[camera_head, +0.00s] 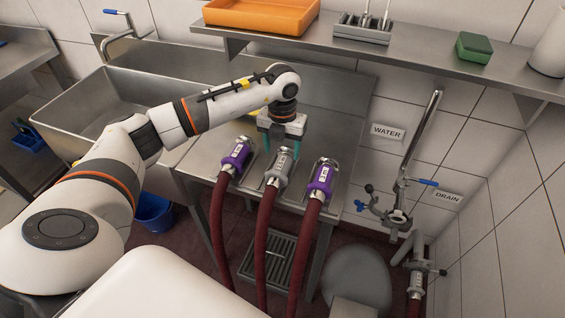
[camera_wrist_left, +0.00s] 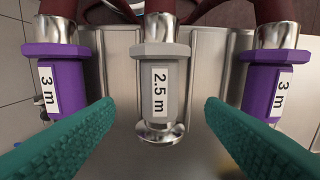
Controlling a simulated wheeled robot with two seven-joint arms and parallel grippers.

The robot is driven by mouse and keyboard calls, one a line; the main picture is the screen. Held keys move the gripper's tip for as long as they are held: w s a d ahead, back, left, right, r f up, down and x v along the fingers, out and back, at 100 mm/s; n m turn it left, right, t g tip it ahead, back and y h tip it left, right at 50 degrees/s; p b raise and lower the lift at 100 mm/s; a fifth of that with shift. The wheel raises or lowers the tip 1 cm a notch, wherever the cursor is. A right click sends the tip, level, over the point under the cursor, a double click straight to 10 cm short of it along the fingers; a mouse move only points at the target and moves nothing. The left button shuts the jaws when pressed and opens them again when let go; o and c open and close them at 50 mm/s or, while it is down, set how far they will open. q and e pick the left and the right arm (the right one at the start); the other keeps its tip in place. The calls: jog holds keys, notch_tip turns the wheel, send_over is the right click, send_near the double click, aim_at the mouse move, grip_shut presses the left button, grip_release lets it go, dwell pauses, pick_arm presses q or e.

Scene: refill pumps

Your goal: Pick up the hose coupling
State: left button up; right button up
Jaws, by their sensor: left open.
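Three hose couplings lie side by side on the metal counter, each on a dark red hose. The grey coupling (camera_head: 279,166) is in the middle; in the left wrist view the grey coupling (camera_wrist_left: 160,85) is labelled 2.5 m. A purple coupling (camera_head: 235,158) is on the left and another purple coupling (camera_head: 322,178) is on the right; both purple ones read 3 m in the left wrist view. My left gripper (camera_head: 281,146) is open above the grey coupling's end. Its teal fingers (camera_wrist_left: 160,118) stand on either side of the grey coupling, apart from it. My right gripper is not in view.
A metal sink (camera_head: 95,112) is at the left. A shelf (camera_head: 400,52) above the counter holds an orange tray (camera_head: 262,14) and a green sponge (camera_head: 475,46). Pipes with WATER (camera_head: 387,132) and DRAIN (camera_head: 447,197) signs are at the right wall.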

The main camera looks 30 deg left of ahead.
aim_at(282, 160)
pick_arm(q)
jog(key=shift+f+p, duration=0.3)
jog(key=shift+f, duration=0.3)
jog(key=f, duration=0.2)
jog(key=f+p, duration=0.1)
jog(key=shift+w+a+f, duration=0.1)
jog(key=shift+w+f, duration=0.15)
jog(key=shift+f, duration=0.5)
jog(key=shift+c, duration=0.3)
jog(key=shift+r, duration=0.1)
grip_shut()
